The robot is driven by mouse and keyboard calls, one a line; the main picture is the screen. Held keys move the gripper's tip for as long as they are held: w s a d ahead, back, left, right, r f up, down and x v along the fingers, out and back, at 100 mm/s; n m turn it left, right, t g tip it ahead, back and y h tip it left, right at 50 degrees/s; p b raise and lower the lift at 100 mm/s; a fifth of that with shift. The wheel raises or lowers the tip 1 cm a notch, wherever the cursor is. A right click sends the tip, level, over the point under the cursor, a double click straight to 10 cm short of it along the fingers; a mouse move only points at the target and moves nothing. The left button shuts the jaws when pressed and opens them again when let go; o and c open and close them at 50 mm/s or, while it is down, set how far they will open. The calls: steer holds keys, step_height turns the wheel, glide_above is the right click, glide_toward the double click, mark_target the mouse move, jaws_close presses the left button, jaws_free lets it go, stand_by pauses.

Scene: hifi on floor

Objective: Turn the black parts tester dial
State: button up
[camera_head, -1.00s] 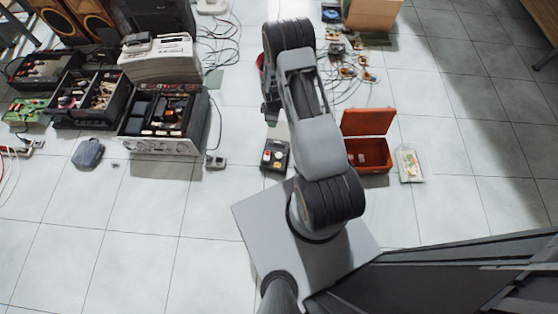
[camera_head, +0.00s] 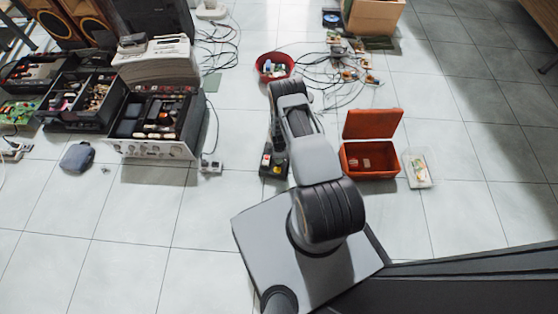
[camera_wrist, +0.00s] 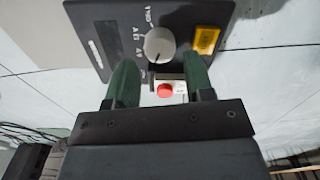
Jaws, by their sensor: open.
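The black parts tester (camera_wrist: 120,25) fills the upper part of the wrist view. It has a round light-grey dial (camera_wrist: 160,45) with white markings around its left side, a yellow button (camera_wrist: 206,40) and a red button (camera_wrist: 165,90). My gripper (camera_wrist: 160,72) is open, its green fingers on either side just below the dial in the picture. It holds nothing, and contact with the dial cannot be made out. In the head view the tester (camera_head: 267,165) is partly hidden by my arm.
An open orange box (camera_head: 369,160) and a clear tray (camera_head: 418,167) lie right of the tester. A red bowl (camera_head: 274,66) and cables are behind. Opened hi-fi equipment (camera_head: 153,123) stands left, with a power socket (camera_head: 211,164) beside it. Front-left floor is clear.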

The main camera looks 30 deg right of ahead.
steer(key=shift+f+b, duration=0.6)
steer(key=shift+f, duration=1.15)
steer(key=shift+c, duration=0.4)
steer(key=c, duration=0.6)
steer(key=shift+o, duration=0.2)
steer(key=m+b, duration=0.1)
steer(key=m, duration=0.2)
steer(key=shift+f+b, duration=0.15)
steer(key=shift+b, duration=0.2)
steer(key=m+b, duration=0.1)
steer(key=m, duration=0.4)
steer(key=shift+s+m+b, duration=0.1)
steer(key=shift+m+b, duration=0.2)
steer(key=shift+b, duration=0.1)
